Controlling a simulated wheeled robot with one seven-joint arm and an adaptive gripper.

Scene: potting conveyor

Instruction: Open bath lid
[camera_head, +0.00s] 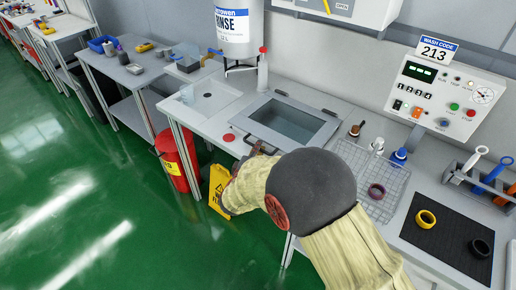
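The bath lid (318,140) is a grey frame around a dark see-through pane, lying flat in the white bench in the head view. It looks closed, with small dark fittings along its far edge. My arm in its pale cover reaches in from the bottom. My gripper (256,150) is small and dark, at the lid's near-left edge. Whether it touches the lid or a handle there I cannot tell. My wrist and cover hide part of the near edge, and the fingers are too small to tell open from shut.
A red disc (228,137) lies left of the lid. A wire rack (345,150) and control box (440,95) are right. A red bin (172,158) and yellow floor sign (217,187) stand below.

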